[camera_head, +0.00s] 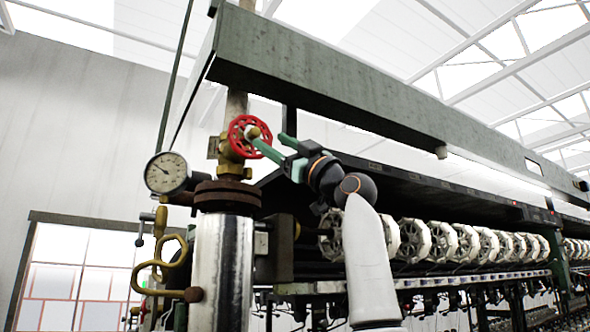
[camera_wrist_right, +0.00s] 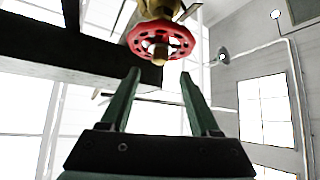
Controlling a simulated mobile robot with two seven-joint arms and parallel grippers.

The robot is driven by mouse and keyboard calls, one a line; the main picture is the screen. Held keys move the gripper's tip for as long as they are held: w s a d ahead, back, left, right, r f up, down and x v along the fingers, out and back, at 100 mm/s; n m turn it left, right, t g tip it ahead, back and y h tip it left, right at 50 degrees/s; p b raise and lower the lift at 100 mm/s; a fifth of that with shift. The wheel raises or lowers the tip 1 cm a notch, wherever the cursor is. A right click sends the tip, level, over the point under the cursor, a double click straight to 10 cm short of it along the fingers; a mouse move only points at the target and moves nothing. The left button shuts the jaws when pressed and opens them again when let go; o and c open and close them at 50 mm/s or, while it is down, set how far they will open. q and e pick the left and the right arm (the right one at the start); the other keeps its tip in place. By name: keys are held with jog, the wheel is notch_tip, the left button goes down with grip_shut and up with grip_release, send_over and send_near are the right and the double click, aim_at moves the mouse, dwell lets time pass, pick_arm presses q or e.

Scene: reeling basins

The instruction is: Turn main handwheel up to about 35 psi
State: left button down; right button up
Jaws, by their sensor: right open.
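The red main handwheel (camera_head: 249,137) sits on a brass valve above the rusty flange, left of centre in the head view. In the right wrist view the red handwheel (camera_wrist_right: 161,40) is straight ahead, with its hub facing me. My right gripper (camera_head: 268,143) has its green fingers close to the wheel's front. It is open, and the fingers (camera_wrist_right: 160,75) show apart with nothing between them; the wheel lies just beyond their tips. The round pressure gauge (camera_head: 167,173) has a white face left of the valve; its reading is too small to tell. My left gripper is not in view.
A metal cylinder (camera_head: 222,268) stands below the flange, with a curled brass pipe (camera_head: 160,262) at its left. A dark green beam (camera_head: 330,85) runs overhead. A row of white reels (camera_head: 413,240) extends to the right behind my right arm.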

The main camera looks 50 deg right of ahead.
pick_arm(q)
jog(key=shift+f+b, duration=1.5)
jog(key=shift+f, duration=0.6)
pick_arm(e)
jog(key=v, duration=0.7)
jog(key=shift+s, duration=0.25)
jog(key=shift+f, duration=0.15)
